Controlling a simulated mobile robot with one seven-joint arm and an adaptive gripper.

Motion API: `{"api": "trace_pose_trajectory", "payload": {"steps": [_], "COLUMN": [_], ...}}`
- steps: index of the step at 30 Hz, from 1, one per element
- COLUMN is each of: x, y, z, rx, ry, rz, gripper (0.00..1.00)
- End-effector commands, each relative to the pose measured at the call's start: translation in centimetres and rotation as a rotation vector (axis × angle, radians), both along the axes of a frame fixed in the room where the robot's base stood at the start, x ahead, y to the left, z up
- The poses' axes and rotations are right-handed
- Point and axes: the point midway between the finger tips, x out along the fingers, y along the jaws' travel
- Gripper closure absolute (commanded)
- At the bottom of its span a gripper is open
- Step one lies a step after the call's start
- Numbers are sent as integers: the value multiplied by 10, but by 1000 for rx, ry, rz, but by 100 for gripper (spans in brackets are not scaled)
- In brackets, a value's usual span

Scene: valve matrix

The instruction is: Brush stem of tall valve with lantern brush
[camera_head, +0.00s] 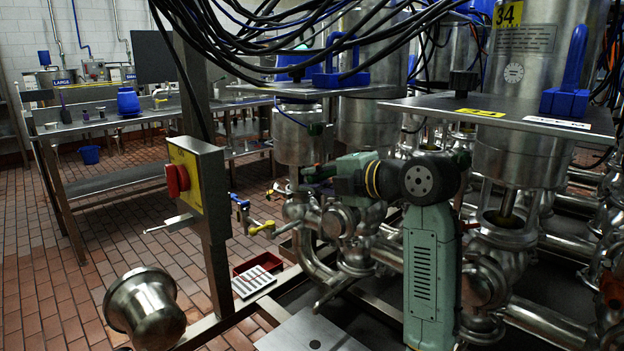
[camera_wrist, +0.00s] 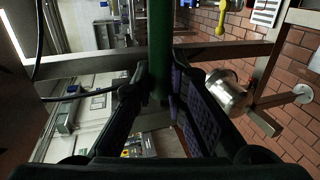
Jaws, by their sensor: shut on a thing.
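My gripper (camera_head: 318,177) reaches left from my green-grey arm, in front of the steel valves in the head view. In the wrist view my gripper (camera_wrist: 164,100) has its dark fingers closed on a green handle (camera_wrist: 160,48), which I take to be the lantern brush. The brush's bristle end is not clear in either view. At right a large steel valve (camera_head: 508,150) marked 34 stands upright, with its stem (camera_head: 508,205) partly showing in the open lantern below its cylinder. My gripper is left of that stem and apart from it. I cannot tell which valve is the tall one.
A metal plate (camera_head: 420,105) runs around the right valve, with a blue block and handle on it. Black cables (camera_head: 290,35) hang overhead. A post carries a yellow box with a red switch (camera_head: 178,180). A steel pot-like part (camera_head: 145,305) is at lower left. Brick floor lies open at left.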

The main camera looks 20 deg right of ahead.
Motion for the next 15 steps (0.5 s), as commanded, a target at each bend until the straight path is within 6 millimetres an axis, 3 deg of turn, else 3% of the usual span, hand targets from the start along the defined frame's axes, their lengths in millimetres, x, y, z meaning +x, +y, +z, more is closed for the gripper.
{"api": "trace_pose_trajectory", "payload": {"steps": [15], "x": [-5], "y": [15], "z": [-5], "rx": [0], "ry": [0], "rz": [1], "gripper": [100]}}
